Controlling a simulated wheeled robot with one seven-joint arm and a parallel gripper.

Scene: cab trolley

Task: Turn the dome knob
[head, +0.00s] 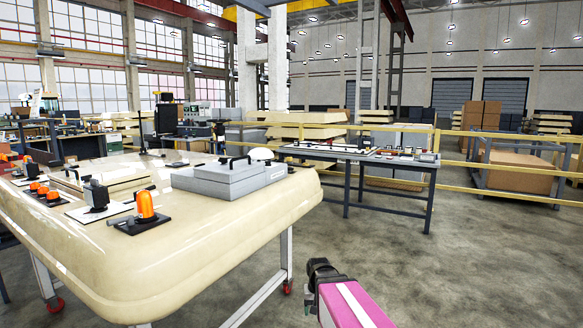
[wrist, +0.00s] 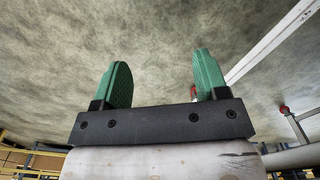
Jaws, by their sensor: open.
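A white dome (head: 262,154) shows behind the grey box (head: 230,180) at the far right end of the cream trolley top (head: 200,255). Orange domes on dark plates also stand there, the nearest orange dome (head: 146,204) at the front. I cannot tell which of these is the dome knob. My gripper (wrist: 160,62) shows in the wrist view with two green fingers wide apart and nothing between them. Concrete floor lies beyond the fingers. In the head view my arm is low, right of the trolley and apart from it; the fingers cannot be made out there.
A black device (head: 96,194) stands beside the nearest orange dome. The trolley has pale legs and red castors (head: 55,304). A dark-legged table (head: 375,158) with small parts stands behind, before a yellow railing (head: 480,165). The floor (head: 480,260) at right is clear.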

